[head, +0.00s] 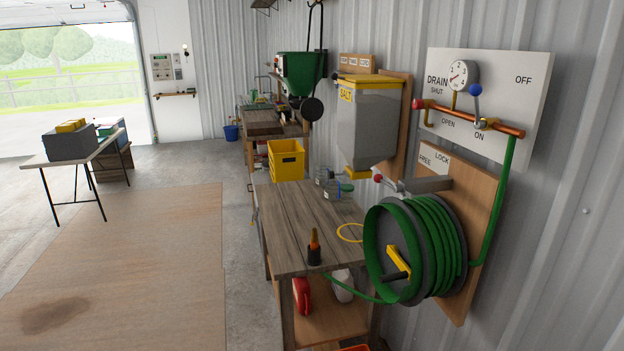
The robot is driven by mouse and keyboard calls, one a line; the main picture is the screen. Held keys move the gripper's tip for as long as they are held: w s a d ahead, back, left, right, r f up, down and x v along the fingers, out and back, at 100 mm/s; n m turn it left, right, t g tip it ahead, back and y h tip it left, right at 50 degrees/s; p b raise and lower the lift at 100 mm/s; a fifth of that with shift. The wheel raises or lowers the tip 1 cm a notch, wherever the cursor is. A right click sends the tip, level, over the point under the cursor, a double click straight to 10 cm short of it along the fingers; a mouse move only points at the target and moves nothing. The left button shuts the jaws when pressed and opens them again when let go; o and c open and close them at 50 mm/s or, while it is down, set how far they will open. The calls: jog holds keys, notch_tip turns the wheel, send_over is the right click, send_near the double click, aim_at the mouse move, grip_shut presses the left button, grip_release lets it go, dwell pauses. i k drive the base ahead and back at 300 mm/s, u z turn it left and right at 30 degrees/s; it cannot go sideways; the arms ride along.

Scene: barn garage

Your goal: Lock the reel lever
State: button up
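The hose reel (455,225) is mounted on a wooden board on the right wall, with green hose wound on it and a yellow crank (398,261) on its front. The reel lever (379,179) has a red knob and points left from a grey bracket (428,185) above the reel. A label plate (433,160) above the bracket reads FREE at its left and LOCK at its right. The lever lies toward the FREE side. My gripper is not in view.
A wooden workbench (300,215) stands left of the reel, bearing a nozzle (314,249) and a yellow ring. A salt hopper (366,120) hangs above it. A valve panel (490,105) with pipe is above the reel. The floor (150,235) left of the bench is open.

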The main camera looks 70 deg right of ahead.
aim_at(377, 178)
jog(key=z, duration=1.45)
jog(key=i, duration=0.6)
jog(key=u, duration=0.2)
